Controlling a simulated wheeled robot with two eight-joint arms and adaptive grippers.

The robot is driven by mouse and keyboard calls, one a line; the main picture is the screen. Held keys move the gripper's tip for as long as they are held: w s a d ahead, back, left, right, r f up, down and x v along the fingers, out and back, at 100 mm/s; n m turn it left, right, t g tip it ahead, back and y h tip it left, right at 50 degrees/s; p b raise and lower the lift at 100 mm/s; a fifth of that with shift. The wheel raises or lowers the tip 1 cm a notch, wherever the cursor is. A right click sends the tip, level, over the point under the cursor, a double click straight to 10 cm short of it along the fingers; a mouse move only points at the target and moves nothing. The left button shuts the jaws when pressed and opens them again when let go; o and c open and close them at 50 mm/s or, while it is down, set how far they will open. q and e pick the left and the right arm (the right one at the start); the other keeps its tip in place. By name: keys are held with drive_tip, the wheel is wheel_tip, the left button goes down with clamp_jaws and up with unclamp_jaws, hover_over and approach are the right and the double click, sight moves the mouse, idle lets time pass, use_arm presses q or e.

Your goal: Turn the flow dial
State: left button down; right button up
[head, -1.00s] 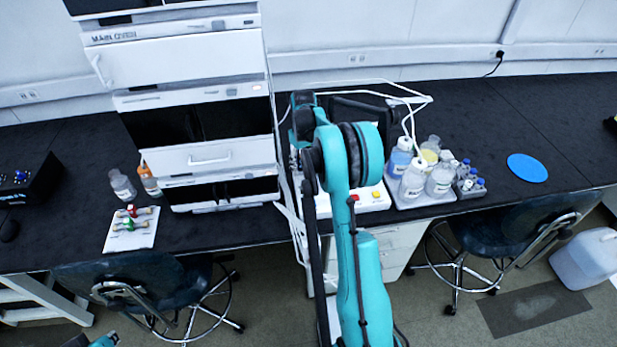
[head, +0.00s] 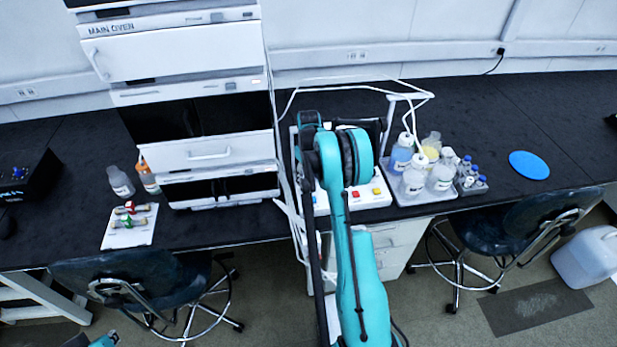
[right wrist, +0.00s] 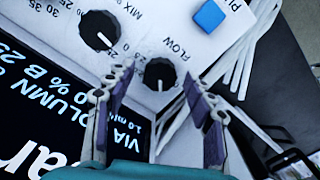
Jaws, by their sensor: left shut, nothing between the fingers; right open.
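The flow dial (right wrist: 160,73) is a round black knob with a white mark on a white panel labelled FLOW, seen in the right wrist view. My right gripper (right wrist: 157,78) is open, with one finger on each side of the dial in the picture; whether they touch it I cannot tell. In the head view my right arm hides the dial and the right gripper. The white instrument (head: 374,193) shows partly behind the arm. My left gripper (head: 77,341) is barely in view at the bottom left edge, shut and empty, away from the bench.
The mix dial (right wrist: 98,30) and a blue button (right wrist: 208,16) are close to the flow dial. A lit display (right wrist: 85,120) lies beside them. White tubes (right wrist: 245,60) run past the panel. Bottles in a tray (head: 437,201) stand right of the instrument; the oven stack (head: 180,60) stands left.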

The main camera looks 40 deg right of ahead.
drive_tip(key=c, duration=1.2)
drive_tip(key=shift+o, duration=0.2)
drive_tip(key=m, duration=0.3)
drive_tip(key=shift+m+b, duration=0.3)
drive_tip(key=shift+m, duration=0.1)
drive_tip(key=m, duration=0.4)
drive_tip(key=shift+m, duration=0.3)
drive_tip(key=m, duration=0.3)
drive_tip(key=shift+b, duration=0.4)
drive_tip(key=shift+m, duration=2.2)
